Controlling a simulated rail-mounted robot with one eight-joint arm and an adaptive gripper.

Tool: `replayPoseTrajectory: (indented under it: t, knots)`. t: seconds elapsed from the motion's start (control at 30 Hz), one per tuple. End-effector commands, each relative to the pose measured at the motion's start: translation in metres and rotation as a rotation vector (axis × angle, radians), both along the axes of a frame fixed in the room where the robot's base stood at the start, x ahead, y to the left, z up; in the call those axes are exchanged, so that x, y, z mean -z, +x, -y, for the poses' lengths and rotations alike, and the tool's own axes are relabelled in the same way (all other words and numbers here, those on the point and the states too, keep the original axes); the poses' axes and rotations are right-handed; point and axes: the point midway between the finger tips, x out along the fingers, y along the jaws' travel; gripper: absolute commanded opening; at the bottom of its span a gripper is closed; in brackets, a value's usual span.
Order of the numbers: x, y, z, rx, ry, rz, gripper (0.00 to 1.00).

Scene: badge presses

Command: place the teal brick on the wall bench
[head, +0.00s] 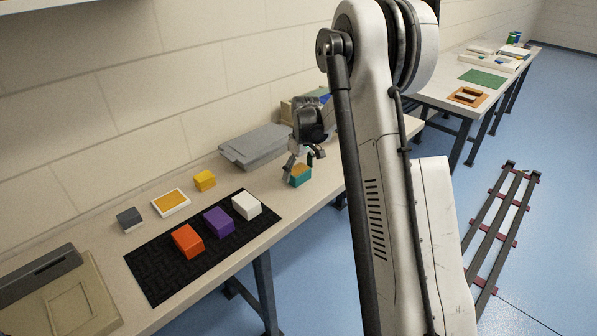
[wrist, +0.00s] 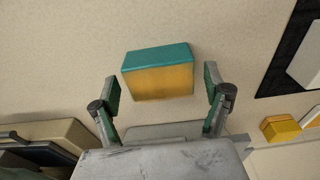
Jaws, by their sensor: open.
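The teal brick (head: 300,180) has a yellow-orange top face and rests on the near bench (head: 215,285), to the right of the black mat. In the wrist view the teal brick (wrist: 157,54) lies just ahead of and between the fingertips, with bare bench around it. My gripper (head: 303,160) is over the brick. In the wrist view my gripper (wrist: 161,84) is open, one finger on each side, with gaps between the fingers and the brick. Which bench is the wall bench is not labelled; both in view stand along the wall.
A black mat (head: 150,270) holds orange (head: 187,241), purple (head: 218,222) and white (head: 246,205) blocks. A grey lidded case (head: 254,146) lies behind. A far bench (head: 440,95) carries a green mat (head: 482,79) and an orange frame (head: 467,96). Floor rails (head: 500,230) are at right.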

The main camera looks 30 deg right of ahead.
Motion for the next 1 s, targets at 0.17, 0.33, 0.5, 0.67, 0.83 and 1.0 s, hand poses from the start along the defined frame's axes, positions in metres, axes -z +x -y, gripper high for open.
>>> replayPoseTrajectory:
  t: [0.17, 0.33, 0.5, 0.67, 0.83, 1.0]
  knots:
    - [-0.033, -0.004, 0.001, 0.001, 0.000, 0.000, 0.81]
    - [-0.068, -0.008, 0.003, 0.001, 0.000, 0.000, 0.81]
    - [-0.095, -0.011, 0.003, 0.001, 0.000, 0.000, 0.81]
    - [-0.109, -0.013, 0.004, 0.001, 0.000, 0.000, 0.81]
    - [-0.124, -0.020, -0.004, 0.006, -0.003, 0.009, 0.81]
    - [-0.157, -0.044, -0.031, 0.032, -0.014, 0.048, 0.81]
